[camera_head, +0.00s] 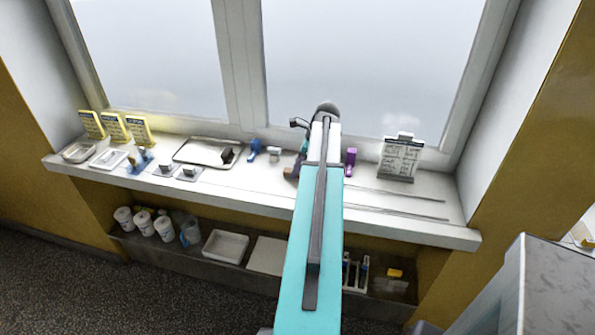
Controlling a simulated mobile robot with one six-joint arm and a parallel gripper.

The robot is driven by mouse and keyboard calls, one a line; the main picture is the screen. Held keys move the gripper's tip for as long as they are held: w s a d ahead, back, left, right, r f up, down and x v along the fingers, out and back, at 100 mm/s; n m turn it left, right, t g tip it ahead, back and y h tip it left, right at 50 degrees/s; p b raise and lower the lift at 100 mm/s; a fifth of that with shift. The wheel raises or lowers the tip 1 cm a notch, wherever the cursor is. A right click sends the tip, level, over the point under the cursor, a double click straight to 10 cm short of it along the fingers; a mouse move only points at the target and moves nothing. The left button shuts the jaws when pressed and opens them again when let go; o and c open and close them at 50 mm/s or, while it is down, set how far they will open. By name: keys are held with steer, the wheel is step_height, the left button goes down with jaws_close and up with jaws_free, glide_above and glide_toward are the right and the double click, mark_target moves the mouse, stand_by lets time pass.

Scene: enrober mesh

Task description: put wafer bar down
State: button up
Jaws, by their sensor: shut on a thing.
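My gripper (297,165) is over the white sill, just left of my teal arm, which hides part of it. It is shut on a small brown piece, which looks like the wafer bar (290,172). The piece is small and partly covered, and I cannot tell whether it touches the sill. A shallow metal tray (190,152) lies to the left, with a dark block (227,155) at its right end.
A blue item (254,150) and a grey block (274,155) stand left of my gripper; a purple item (350,161) stands right. Thin rods (395,192) lie near a sign (400,158). White dishes (108,159) are far left. A lower shelf (205,257) holds cups and trays.

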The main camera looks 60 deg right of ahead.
steer(key=shift+r+b, duration=0.45)
steer(key=shift+r, duration=0.85)
steer(key=s+a+b, duration=0.1)
steer(key=s+a, duration=0.1)
steer(key=s, duration=0.3)
steer(key=s+a+r+b, duration=0.1)
steer(key=s+a, duration=0.1)
steer(key=s, duration=0.2)
steer(key=s+a+b, duration=0.1)
steer(key=s+a, duration=0.1)
steer(key=s, duration=0.3)
steer(key=shift+s+a+r, duration=0.2)
steer(key=shift+s+a, duration=0.1)
steer(key=shift+w, duration=0.1)
